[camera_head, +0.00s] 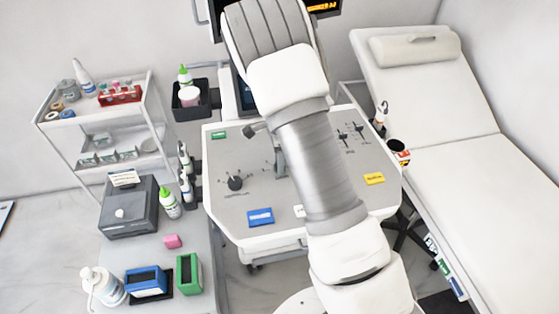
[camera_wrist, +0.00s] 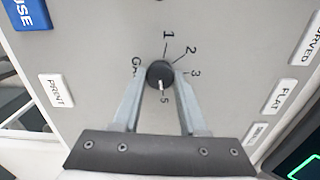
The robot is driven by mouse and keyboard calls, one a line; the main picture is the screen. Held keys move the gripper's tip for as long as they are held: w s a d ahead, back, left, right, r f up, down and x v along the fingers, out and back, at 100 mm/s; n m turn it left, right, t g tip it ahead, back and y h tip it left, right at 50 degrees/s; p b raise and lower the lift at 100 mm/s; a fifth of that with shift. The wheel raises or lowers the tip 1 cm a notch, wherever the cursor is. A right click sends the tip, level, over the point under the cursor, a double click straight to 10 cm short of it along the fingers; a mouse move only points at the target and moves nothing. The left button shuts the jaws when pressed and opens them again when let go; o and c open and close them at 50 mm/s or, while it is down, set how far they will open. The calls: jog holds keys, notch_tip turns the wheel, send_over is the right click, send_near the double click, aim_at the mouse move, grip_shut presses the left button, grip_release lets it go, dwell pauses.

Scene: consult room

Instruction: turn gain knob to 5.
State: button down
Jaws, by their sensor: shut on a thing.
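The gain knob (camera_wrist: 159,72) is a small round black dial on the grey console panel, in the upper middle of the wrist view. My gripper (camera_wrist: 160,77) has one grey finger on each side of it and is shut on it. The knob's white mark points down in the picture, almost at the printed 5. The numbers 1, 2 and 3 show around its upper right. The right finger hides the place between 3 and 5, and the left finger covers part of the label starting with G. In the head view my arm hides the knob.
The console (camera_head: 225,215) carries another black knob (camera_head: 235,183) at left and sliders (camera_head: 350,132) at right. PRINT (camera_wrist: 57,91) and FLAT (camera_wrist: 285,94) labels flank the gain knob. A couch (camera_head: 470,130) stands right, a bottle-laden side table (camera_head: 200,250) left.

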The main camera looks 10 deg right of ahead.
jog(key=shift+w, duration=0.1)
jog(key=shift+c, duration=2.2)
grip_release()
jog(key=shift+r, duration=0.15)
notch_tip(320, 180, up, 17)
jog(key=shift+p, duration=0.45)
jog(key=shift+r, duration=0.2)
